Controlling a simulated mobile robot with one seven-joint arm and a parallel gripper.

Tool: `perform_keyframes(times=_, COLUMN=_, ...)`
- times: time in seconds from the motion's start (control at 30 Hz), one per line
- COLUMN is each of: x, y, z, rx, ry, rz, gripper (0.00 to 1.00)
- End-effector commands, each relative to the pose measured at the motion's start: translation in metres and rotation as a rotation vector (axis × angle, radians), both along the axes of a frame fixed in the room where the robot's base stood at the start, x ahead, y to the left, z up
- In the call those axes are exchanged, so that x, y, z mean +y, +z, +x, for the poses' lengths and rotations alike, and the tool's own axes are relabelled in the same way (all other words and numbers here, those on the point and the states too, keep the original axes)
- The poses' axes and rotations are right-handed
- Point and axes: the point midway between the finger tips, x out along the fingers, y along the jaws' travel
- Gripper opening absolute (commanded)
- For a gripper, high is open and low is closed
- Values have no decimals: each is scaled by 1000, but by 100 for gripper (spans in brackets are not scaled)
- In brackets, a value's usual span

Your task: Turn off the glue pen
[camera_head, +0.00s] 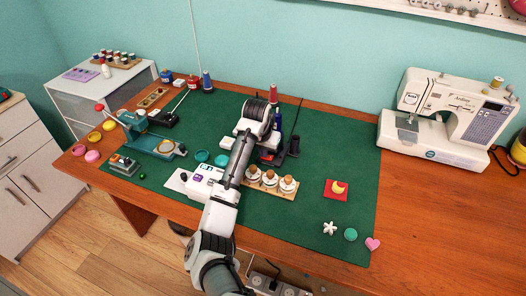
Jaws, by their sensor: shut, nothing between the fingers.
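My arm reaches up from the bottom across the middle of the green mat, and its wrist bends down over the mat. My gripper (269,146) is partly behind my own arm, low over the mat. Its fingers are small and dark here, and they are shut with nothing between them. A black stand-like device (293,147) with a thin dark upright part is just right of the gripper, with a small red part close by. It may be the glue pen, but I cannot tell for sure. Its switch is not clear, and I cannot tell whether the gripper touches it.
Three corked jars (271,180) stand in a wooden holder in front of the gripper. A white device (201,182) is left of my arm. A teal machine (146,138) and a black device (164,117) are further left. A sewing machine (440,120) stands right. The mat's right part is mostly clear.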

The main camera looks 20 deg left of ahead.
Motion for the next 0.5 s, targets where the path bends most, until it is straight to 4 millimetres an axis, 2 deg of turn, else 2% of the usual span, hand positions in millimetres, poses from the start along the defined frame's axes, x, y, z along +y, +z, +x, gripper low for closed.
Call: perform_keyframes(times=0.5, x=-16, y=3, z=-1, rx=0, ry=1, rz=0, gripper=0)
